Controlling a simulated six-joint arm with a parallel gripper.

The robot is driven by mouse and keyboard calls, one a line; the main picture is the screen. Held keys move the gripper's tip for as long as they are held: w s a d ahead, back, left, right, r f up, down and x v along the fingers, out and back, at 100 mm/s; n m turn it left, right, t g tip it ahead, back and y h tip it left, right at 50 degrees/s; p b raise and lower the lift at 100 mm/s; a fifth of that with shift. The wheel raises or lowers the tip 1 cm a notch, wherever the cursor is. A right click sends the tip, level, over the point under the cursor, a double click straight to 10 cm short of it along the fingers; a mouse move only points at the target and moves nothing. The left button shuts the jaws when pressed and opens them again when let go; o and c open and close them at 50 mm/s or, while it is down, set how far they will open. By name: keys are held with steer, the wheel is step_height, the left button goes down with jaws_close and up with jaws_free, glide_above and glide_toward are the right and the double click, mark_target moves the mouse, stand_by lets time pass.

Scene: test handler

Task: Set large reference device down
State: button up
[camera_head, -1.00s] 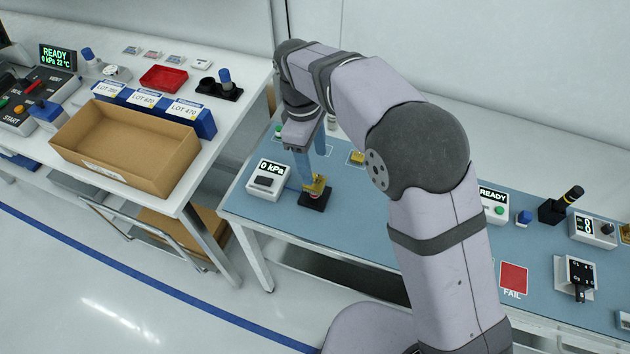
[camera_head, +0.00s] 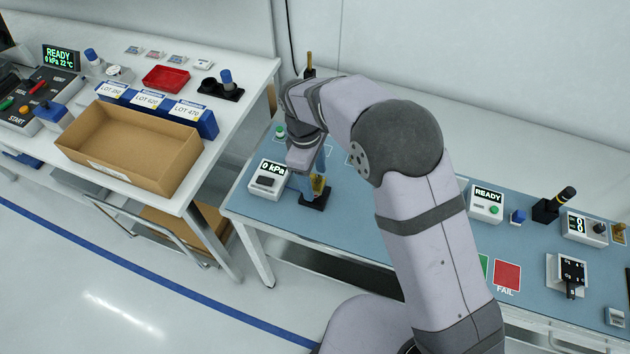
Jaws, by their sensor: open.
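A small gold device, which looks like the reference device (camera_head: 318,187), stands on a black square base (camera_head: 314,203) near the left end of the blue bench mat. My gripper (camera_head: 312,188) points down at it with its blue fingers open around or close beside the device. The fingers and wrist hide part of the device, so I cannot tell whether they touch it. The device looks upright and seated on the black base.
A white "0 kPa" gauge box (camera_head: 268,180) stands just left of the black base. A READY box (camera_head: 486,203) and a red FAIL patch (camera_head: 507,275) lie to the right. A cardboard box (camera_head: 128,150) sits on the white table at left.

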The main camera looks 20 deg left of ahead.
mark_target(314, 181)
steer(key=c, duration=1.2)
steer(key=shift+c, duration=0.2)
steer(key=shift+r, duration=0.15)
step_height(314, 181, up, 10)
steer(key=b, duration=0.3)
